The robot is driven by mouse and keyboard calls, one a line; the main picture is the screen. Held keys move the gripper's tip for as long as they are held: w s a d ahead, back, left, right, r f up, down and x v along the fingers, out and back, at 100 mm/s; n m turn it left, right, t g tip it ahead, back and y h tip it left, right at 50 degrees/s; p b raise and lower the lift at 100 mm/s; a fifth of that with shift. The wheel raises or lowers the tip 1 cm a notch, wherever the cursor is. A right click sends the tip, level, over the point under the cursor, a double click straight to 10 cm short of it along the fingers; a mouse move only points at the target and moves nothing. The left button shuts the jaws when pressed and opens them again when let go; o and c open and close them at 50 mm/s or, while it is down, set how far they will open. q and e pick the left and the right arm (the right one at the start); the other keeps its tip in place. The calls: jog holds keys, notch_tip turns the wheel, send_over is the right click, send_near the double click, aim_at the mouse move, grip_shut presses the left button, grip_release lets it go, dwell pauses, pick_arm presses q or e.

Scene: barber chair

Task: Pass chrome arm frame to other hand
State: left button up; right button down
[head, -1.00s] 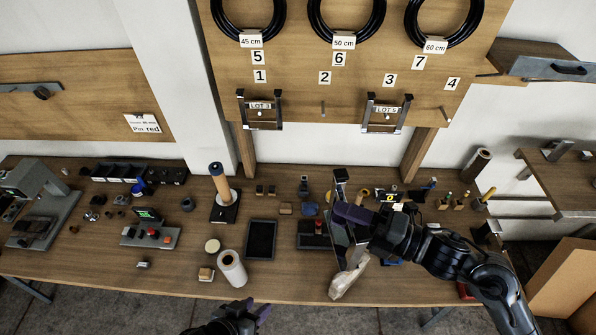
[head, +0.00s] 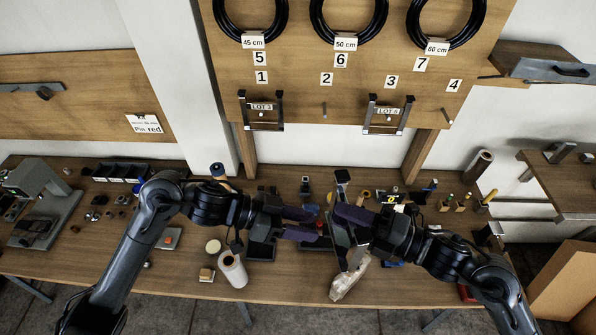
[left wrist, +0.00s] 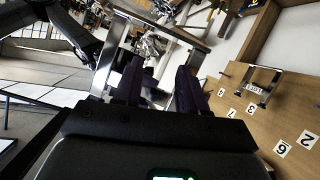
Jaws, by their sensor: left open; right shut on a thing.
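The chrome arm frame (head: 341,178) is upright above the front middle of the bench in the head view. My right gripper (head: 345,216) is shut on it from the right. My left gripper (head: 316,222) points at it from the left, open, with its fingertips close to the frame. In the left wrist view the frame's bright bar (left wrist: 165,29) spans beyond my open left gripper (left wrist: 157,82), with its sides near the two fingers. Whether the fingers touch it cannot be told. The right fingers partly hide the frame in the head view.
Two similar frames hang on the board, at left (head: 262,127) and right (head: 387,131). A white roll (head: 233,269) stands below my left forearm, and a pale crumpled item (head: 349,280) lies below the held frame. Small parts crowd the bench (head: 190,287).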

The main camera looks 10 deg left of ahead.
pick_arm(q)
jog(key=w+a+r+m+t, duration=0.15)
jog(key=w+r, duration=0.25)
jog(key=r, duration=0.6)
pick_arm(e)
jog(key=shift+r, duration=0.1)
pick_arm(q)
jog(key=x, duration=1.1)
jog(key=shift+w+d+r, duration=0.25)
jog(key=shift+w+d, duration=0.05)
jog(key=shift+w, duration=0.05)
grip_shut()
jog(key=shift+r, duration=0.1)
pick_arm(e)
jog(key=c, duration=0.7)
grip_release()
jog(key=shift+d, duration=0.1)
